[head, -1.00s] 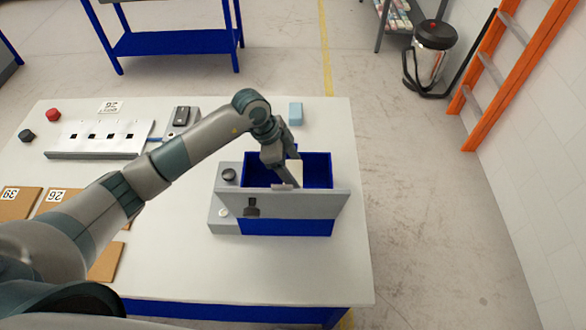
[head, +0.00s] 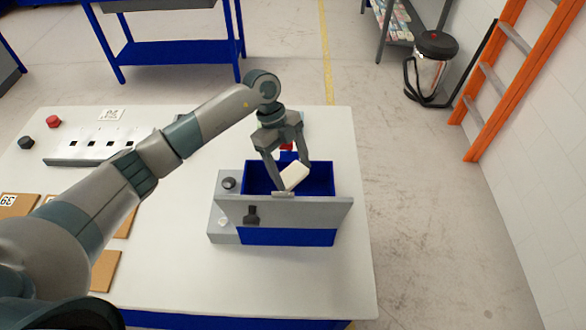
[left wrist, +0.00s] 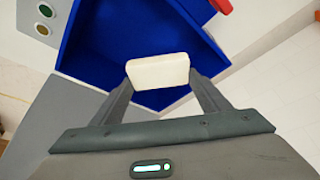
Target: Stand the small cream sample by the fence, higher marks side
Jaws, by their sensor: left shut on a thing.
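The small cream sample (head: 296,177) is a pale block, tilted, between the fingers of my left gripper (head: 292,172). The gripper is shut on it, over the opening of the blue box (head: 319,180). In the left wrist view the cream sample (left wrist: 158,71) spans the two fingertips, with the box's blue inside (left wrist: 100,40) behind it. A white plate with several black squares (head: 97,142) and a grey front strip (head: 80,163) lies at the back left of the table; I cannot tell whether this strip is the fence. My right gripper is not in view.
A grey panel (head: 310,211) stands along the box's front, with a button unit (head: 221,208) at its left. A red part (head: 287,147) shows behind the gripper. Brown boards (head: 105,270) lie at the left. The table's front middle (head: 170,265) is clear.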

